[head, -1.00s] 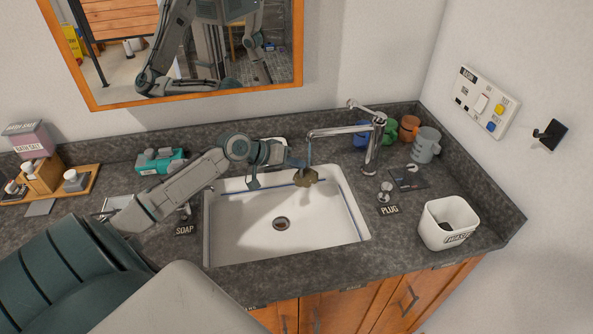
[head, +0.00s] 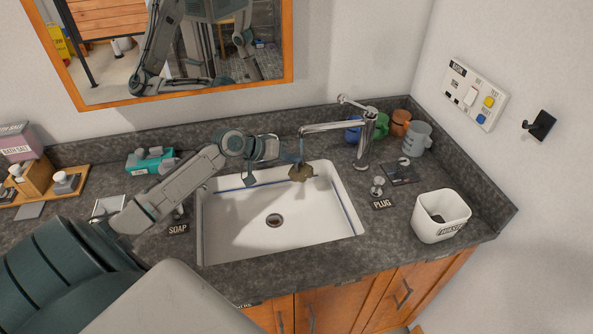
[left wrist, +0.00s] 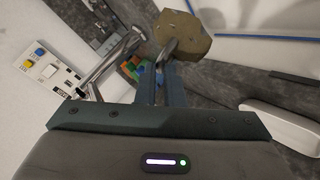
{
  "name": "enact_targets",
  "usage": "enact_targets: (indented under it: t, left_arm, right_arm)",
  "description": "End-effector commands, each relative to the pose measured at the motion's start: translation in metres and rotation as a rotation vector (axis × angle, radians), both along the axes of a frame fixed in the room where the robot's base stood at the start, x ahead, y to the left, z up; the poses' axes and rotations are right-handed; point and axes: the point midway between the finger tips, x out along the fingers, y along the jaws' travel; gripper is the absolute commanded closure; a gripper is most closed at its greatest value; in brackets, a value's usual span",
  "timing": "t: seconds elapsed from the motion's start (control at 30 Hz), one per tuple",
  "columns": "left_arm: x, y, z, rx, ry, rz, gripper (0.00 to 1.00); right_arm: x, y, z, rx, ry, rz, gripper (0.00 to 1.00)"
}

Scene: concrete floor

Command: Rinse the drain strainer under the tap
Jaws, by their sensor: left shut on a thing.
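My left gripper (head: 284,160) reaches in from the left over the back of the sink. It is shut on the drain strainer (head: 302,173), a brownish, blocky-looking piece, held above the basin floor. In the left wrist view the strainer (left wrist: 184,37) sits beyond the finger tips and looks tan and faceted. The chrome tap (head: 335,127) stands behind the sink, its spout end just above the strainer. A thin bluish vertical streak shows below the spout; I cannot tell whether it is water. The white sink (head: 240,235) has a dark round drain (head: 274,220). My right gripper is out of view.
Several coloured mugs (head: 400,123) stand behind and right of the tap. A plug knob (head: 377,187) and a white bin (head: 440,216) are right of the sink. A teal box (head: 150,161) and a wooden tray (head: 70,190) are at left. A mirror hangs behind.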

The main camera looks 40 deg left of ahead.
Motion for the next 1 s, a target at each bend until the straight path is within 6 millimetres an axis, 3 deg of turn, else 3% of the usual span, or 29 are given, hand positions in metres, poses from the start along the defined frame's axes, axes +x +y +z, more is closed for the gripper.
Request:
enact_targets:
  t: [1.0]
  left_arm:
    - [-0.0065,0.0050,0.0002,-0.001,-0.001,0.000,1.00]
  right_arm:
    - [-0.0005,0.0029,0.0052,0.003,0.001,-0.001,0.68]
